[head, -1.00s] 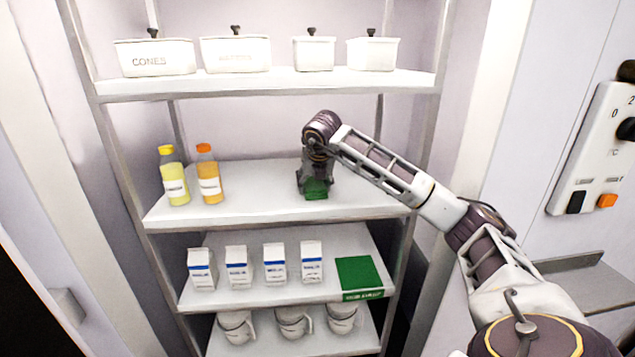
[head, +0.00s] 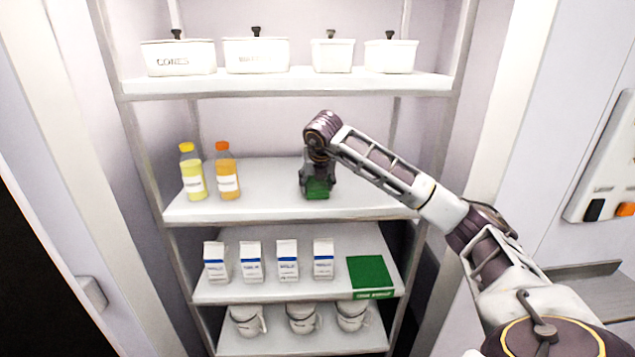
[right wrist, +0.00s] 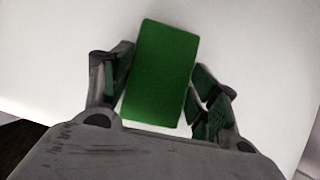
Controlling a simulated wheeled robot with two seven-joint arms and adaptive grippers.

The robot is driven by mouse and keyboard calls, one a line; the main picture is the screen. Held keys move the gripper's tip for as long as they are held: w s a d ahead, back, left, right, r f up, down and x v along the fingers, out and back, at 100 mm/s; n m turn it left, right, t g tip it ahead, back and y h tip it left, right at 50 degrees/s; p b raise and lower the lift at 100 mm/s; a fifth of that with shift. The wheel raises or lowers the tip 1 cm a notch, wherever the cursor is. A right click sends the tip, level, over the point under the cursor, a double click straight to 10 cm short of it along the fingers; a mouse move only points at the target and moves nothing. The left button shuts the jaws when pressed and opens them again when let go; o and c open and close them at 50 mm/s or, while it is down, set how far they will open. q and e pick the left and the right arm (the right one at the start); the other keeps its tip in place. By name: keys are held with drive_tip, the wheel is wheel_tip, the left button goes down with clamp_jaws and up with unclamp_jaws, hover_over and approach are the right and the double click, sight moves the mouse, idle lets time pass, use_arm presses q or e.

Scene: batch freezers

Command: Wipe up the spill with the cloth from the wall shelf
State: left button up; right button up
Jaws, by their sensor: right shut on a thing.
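A green cloth (head: 318,188) is between the fingers of my right gripper (head: 317,178), at the middle board of the wall shelf (head: 260,207). In the right wrist view the cloth (right wrist: 162,72) shows as a flat green rectangle between the two fingers of the right gripper (right wrist: 160,95), which is shut on it. I cannot tell whether the cloth touches the board. My left gripper is not in view. No spill shows in these frames.
A yellow bottle (head: 192,175) and an orange bottle (head: 227,174) stand left of the gripper. White lidded tubs (head: 255,56) are above. Below are several cartons (head: 287,262), a green labelled mat (head: 370,274) and mugs (head: 302,318). The middle board's right side is clear.

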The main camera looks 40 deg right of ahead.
drive_tip(key=shift+w+a, duration=0.1)
drive_tip(key=shift+a, duration=0.2)
